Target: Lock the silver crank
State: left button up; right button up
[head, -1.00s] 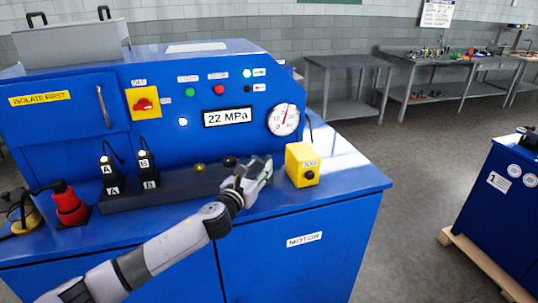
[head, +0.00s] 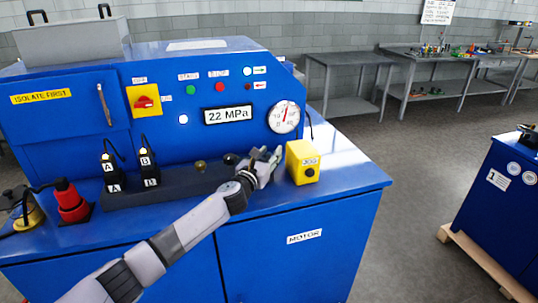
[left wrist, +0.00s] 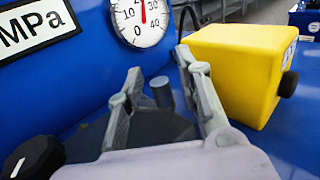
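My left gripper (head: 267,158) is over the right end of the dark block on the blue machine's ledge, just left of the yellow box. In the left wrist view the two fingers of this gripper (left wrist: 165,88) stand apart. A short grey upright cylinder (left wrist: 163,93) shows between and beyond them; I cannot tell whether it is part of the silver crank or whether a finger touches it. A silver bar-shaped handle (head: 104,104) is on the machine's left panel; no other crank shape is clear. My right gripper is not in view.
The yellow box (head: 302,162) stands close to the right finger. A black knob (left wrist: 36,157) and a brass knob (head: 200,166) are left of the gripper. A gauge (head: 284,117) and a "22 MPa" display (head: 228,115) are behind. The right ledge (head: 350,180) is clear.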

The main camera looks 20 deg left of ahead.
pick_arm(q)
grip_shut()
dwell(0.3)
jog(key=shift+w+d+n+y, duration=0.1)
jog(key=shift+w+n+y, duration=0.15)
jog(key=shift+n+y, duration=0.55)
jog(key=shift+w+d+n+y, duration=0.1)
jog(key=shift+w+n+y, duration=0.25)
jog(key=shift+y, duration=0.75)
jog(key=shift+s+a, duration=0.1)
jog(key=shift+o, duration=0.6)
grip_release()
jog(key=shift+s, duration=0.1)
